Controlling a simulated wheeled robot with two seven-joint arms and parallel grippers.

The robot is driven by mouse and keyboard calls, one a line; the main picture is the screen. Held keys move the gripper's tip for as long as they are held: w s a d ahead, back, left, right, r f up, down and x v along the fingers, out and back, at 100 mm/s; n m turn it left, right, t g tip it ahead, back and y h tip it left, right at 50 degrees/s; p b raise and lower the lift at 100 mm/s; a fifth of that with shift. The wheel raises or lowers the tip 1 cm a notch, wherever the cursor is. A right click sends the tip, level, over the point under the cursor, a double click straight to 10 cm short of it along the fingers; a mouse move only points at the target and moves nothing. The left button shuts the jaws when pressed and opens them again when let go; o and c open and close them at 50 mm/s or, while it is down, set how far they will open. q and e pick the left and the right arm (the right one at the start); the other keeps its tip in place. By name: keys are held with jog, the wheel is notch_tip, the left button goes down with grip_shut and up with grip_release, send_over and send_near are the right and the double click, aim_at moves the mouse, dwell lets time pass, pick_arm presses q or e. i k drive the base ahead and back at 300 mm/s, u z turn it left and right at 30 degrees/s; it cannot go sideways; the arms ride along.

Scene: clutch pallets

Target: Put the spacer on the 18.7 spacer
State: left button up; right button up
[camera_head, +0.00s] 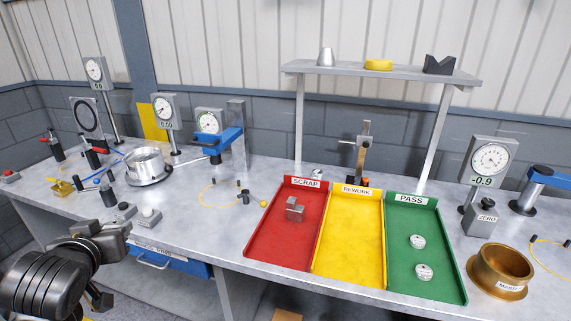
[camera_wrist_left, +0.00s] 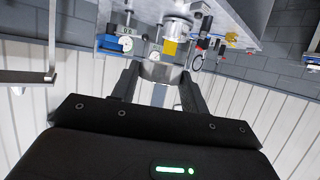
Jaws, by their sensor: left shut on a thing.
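My left gripper (camera_head: 112,231) is at the lower left of the head view, by the front edge of the bench. In the left wrist view its two dark fingers (camera_wrist_left: 160,80) are shut on a grey metal piece, the spacer (camera_wrist_left: 160,71). The spacer is hard to make out in the head view. Two small round silver pieces with white labels lie apart in the green PASS tray, an upper one (camera_head: 418,241) and a lower one (camera_head: 424,272). Their labels are too small to read, so I cannot tell which is the 18.7 spacer. My right gripper is not in view.
The red SCRAP tray (camera_head: 262,240) holds a metal block (camera_head: 294,209). The yellow REWORK tray (camera_head: 348,248) is empty. A brass ring (camera_head: 500,270) stands right of the green PASS tray (camera_head: 451,282). Dial gauges, a metal pot (camera_head: 148,166) and button boxes crowd the left bench.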

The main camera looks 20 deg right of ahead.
aim_at(318, 171)
jog(key=z, duration=0.9)
jog(key=i, duration=0.75)
jog(key=z, duration=0.8)
jog(key=i, duration=0.5)
